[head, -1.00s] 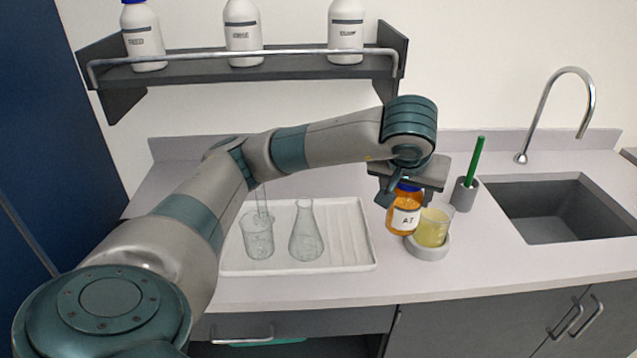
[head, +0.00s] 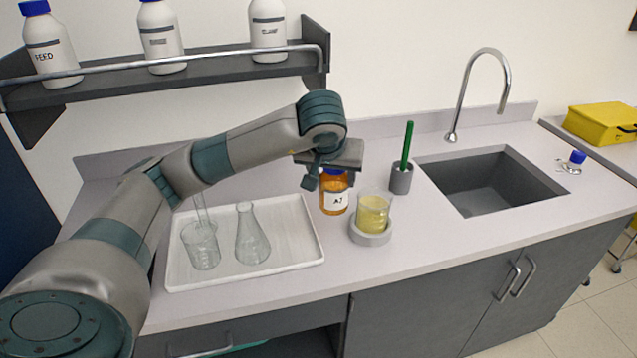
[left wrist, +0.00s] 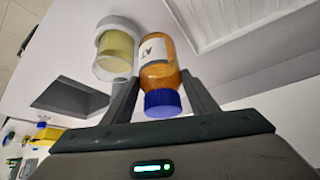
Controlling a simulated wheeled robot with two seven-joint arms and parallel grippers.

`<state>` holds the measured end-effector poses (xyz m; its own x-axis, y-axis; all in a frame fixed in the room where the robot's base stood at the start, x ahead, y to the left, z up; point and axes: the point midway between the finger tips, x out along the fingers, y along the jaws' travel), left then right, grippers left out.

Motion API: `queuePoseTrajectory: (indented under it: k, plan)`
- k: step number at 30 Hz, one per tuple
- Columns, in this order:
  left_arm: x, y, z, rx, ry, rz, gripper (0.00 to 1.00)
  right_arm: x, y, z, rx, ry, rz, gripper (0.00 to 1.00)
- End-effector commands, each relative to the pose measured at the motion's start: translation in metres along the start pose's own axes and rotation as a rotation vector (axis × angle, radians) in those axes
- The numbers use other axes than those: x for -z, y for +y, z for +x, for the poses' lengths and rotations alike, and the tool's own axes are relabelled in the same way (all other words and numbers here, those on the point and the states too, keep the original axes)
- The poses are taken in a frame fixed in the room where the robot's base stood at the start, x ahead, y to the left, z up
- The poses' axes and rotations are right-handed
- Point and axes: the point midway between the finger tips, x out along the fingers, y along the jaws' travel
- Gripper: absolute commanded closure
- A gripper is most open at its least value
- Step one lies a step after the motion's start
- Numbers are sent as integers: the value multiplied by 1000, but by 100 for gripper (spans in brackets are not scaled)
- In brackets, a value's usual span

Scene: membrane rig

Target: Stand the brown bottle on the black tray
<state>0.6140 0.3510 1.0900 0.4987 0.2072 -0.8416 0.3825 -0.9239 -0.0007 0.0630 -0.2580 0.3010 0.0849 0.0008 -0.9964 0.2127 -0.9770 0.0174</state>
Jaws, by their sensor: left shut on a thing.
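The brown bottle (head: 334,197) has a blue cap and a white label. My left gripper (head: 328,176) is shut on it near the cap, and the bottle is upright. In the left wrist view the bottle (left wrist: 158,72) sits between the two fingers of the gripper (left wrist: 162,92), its cap toward the palm. I cannot tell whether its base touches the counter. No black tray shows in either view. My right gripper is not in view.
A beaker of yellow liquid (head: 373,213) stands on a round grey base (head: 371,238) close right of the bottle. A white tray (head: 300,262) with glassware lies left. A grey cup (head: 401,178) holds a green stick. The sink (head: 485,184) and yellow case (head: 603,124) are right.

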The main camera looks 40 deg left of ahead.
Motion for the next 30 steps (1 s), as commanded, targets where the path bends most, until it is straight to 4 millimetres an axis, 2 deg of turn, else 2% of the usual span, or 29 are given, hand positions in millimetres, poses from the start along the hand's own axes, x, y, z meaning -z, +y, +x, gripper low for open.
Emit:
queuePoseTrajectory:
  k: [1, 6, 12, 24, 30]
  plan:
    - [6, -6, 7, 3, -4, -5, 81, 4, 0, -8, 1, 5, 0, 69]
    - [18, -22, 37, 2, -3, -4, 81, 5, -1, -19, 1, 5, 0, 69]
    - [27, -33, 60, 0, 1, -2, 81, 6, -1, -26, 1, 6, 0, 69]
    - [28, -35, 65, -2, 3, 0, 81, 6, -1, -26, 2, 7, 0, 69]
    - [22, -35, 72, 0, -1, -1, 81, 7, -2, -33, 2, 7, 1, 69]
